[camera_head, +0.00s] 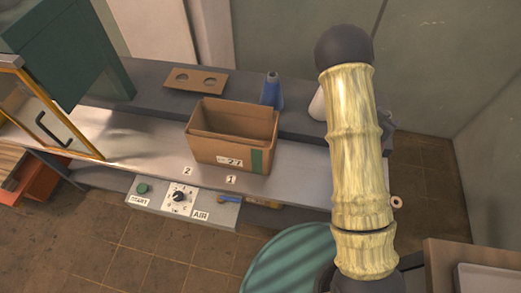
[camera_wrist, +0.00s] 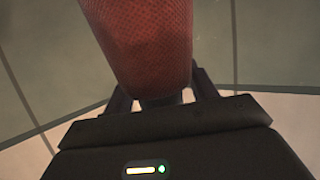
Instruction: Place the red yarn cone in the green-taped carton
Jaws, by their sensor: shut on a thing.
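The red yarn cone (camera_wrist: 145,45) fills the upper middle of the wrist view. My gripper (camera_wrist: 163,98) is shut on it near its lower end, with a dark finger on each side. The cone's upper part is cut off by the frame. The green-taped carton (camera_head: 219,150) stands open on the bench in the head view, with a green strip and the number 27 on its front. In the head view my arm covers the right side, and neither the gripper nor the red cone can be seen there.
A blue cone (camera_head: 272,91) stands behind the carton, and a pale object (camera_head: 317,106) is partly behind my arm. A control panel (camera_head: 182,200) is below. A round teal top (camera_head: 285,260) is in front.

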